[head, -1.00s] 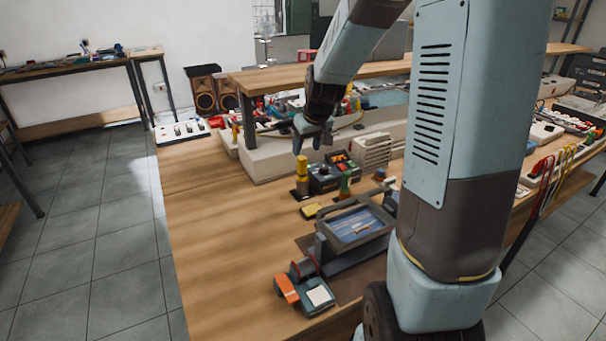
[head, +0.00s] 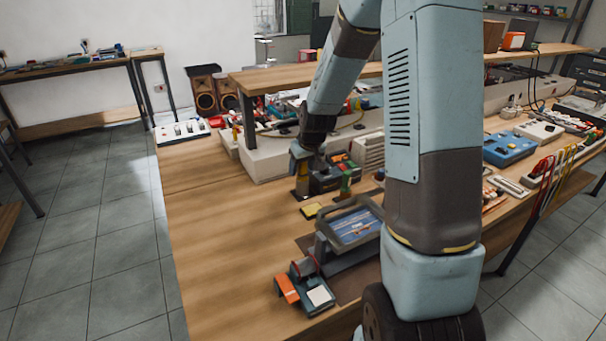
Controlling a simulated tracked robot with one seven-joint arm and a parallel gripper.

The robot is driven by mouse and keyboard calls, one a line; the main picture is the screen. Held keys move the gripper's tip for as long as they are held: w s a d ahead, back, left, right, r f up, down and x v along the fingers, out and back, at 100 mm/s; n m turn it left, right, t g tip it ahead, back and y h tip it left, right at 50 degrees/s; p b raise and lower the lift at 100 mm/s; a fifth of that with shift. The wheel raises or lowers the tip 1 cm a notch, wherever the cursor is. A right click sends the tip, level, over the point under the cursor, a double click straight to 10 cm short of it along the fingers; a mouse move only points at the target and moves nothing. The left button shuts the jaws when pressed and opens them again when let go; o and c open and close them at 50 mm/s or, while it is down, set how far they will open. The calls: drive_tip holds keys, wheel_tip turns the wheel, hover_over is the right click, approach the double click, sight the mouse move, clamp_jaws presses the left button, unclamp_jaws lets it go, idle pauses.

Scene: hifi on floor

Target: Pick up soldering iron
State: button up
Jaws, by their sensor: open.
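A yellow upright tool, which looks like the soldering iron (head: 302,185), stands on a small dark base on the wooden workbench, left of a dark soldering station box (head: 326,181). My gripper (head: 303,167) points down over its upper part, with the fingers open around or just in front of it. I cannot tell whether they touch it. The gripper hides most of the yellow handle and part of the station.
A yellow sponge pad (head: 311,210) lies just in front. A grey tray-like fixture (head: 352,226) and an orange-and-grey device (head: 288,289) stand nearer. A raised wooden shelf (head: 262,80) spans behind my gripper. The bench's left side is clear.

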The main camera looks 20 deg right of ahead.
drive_tip(key=shift+w+f, duration=0.1)
drive_tip(key=shift+f, duration=0.15)
drive_tip(key=c, duration=0.9)
drive_tip(key=shift+c, duration=0.2)
